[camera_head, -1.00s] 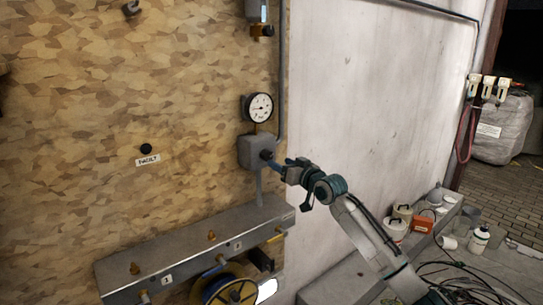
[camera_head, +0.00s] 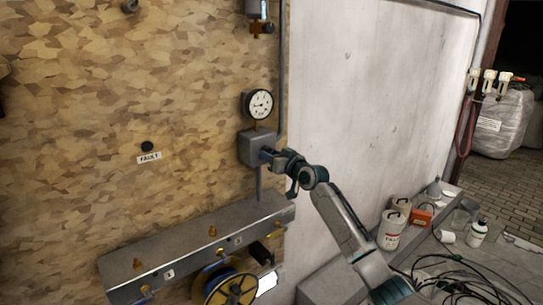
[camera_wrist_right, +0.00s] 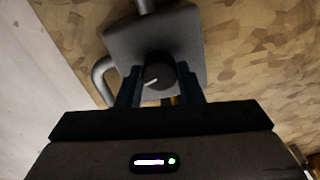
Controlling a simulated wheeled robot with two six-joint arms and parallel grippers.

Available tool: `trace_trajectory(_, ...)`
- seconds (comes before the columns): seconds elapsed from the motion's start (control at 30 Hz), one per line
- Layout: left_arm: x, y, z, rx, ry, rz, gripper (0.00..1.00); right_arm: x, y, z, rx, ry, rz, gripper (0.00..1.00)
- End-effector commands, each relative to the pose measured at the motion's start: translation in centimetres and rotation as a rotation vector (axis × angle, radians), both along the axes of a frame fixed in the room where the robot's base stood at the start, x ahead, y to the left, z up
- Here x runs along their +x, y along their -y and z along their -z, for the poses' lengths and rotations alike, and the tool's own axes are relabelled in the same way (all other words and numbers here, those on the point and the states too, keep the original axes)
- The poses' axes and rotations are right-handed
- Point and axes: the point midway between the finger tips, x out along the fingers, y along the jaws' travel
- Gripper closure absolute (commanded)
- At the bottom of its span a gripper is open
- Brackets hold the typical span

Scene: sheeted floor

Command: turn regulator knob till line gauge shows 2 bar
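The line gauge (camera_head: 257,104) is a round white dial with a black rim on the wooden panel; its figures are too small to read. Below it sits the grey regulator box (camera_head: 251,146). In the right wrist view the dark round regulator knob (camera_wrist_right: 158,76) faces me, with a pale mark toward its lower left. The grey regulator body (camera_wrist_right: 180,35) is behind it. My right gripper (camera_head: 267,156) is at the knob. Its two fingers (camera_wrist_right: 159,84) lie close along both sides of the knob and appear shut on it. My left gripper is not in view.
A grey shelf rail (camera_head: 200,245) with brass fittings runs below the regulator, with a yellow reel (camera_head: 232,291) under it. A black button (camera_head: 147,147) is above a FAULT label (camera_head: 149,158). Containers (camera_head: 392,230) and loose cables (camera_head: 455,275) lie at right.

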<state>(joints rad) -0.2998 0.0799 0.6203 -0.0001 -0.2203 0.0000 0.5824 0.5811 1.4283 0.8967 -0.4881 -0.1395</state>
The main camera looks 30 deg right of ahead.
Motion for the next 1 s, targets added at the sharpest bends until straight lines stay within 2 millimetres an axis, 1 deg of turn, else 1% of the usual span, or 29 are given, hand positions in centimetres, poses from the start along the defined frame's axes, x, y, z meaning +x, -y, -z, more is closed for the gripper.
trace_trajectory(0.1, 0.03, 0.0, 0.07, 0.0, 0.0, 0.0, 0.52, -0.01, 0.01, 0.03, 0.011, -0.001, 0.0, 0.89)
trace_trajectory(0.4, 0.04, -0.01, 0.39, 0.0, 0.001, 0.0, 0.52, -0.02, 0.01, 0.01, 0.155, -0.012, 0.0, 0.89)
trace_trajectory(0.67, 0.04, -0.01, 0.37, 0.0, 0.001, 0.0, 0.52, -0.02, 0.01, -0.01, 0.158, -0.012, 0.0, 0.89)
trace_trajectory(0.7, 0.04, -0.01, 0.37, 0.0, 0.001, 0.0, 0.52, -0.02, 0.01, -0.01, 0.158, -0.012, 0.0, 0.59)
trace_trajectory(0.77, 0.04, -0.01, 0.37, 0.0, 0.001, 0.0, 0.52, -0.02, 0.01, 0.0, 0.158, -0.012, 0.0, 0.47)
trace_trajectory(0.8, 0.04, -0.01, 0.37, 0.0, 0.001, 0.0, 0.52, -0.02, 0.01, -0.01, 0.157, -0.012, 0.0, 0.45)
trace_trajectory(1.0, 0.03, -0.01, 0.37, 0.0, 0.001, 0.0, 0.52, -0.02, 0.01, -0.01, 0.157, -0.012, 0.0, 0.45)
